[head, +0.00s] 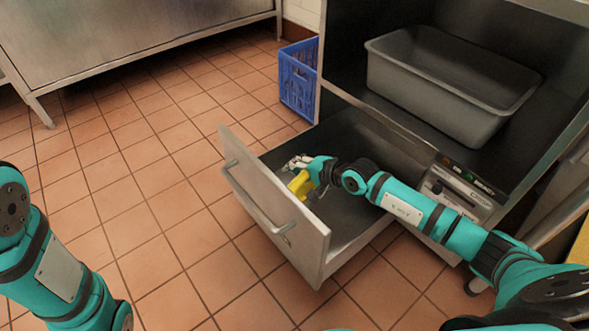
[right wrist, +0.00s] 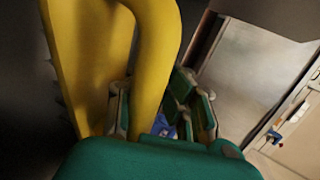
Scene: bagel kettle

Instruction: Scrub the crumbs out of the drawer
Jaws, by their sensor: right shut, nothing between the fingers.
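No crumbs can be made out. My left arm shows at the left edge, but its gripper is outside the view.
A grey tub (head: 440,95) stands on the shelf above the drawer. A blue crate (head: 298,80) sits on the floor beside the cabinet. A control panel (head: 462,190) is right of the drawer. A steel table (head: 130,35) stands at the back left; the tiled floor between is clear.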

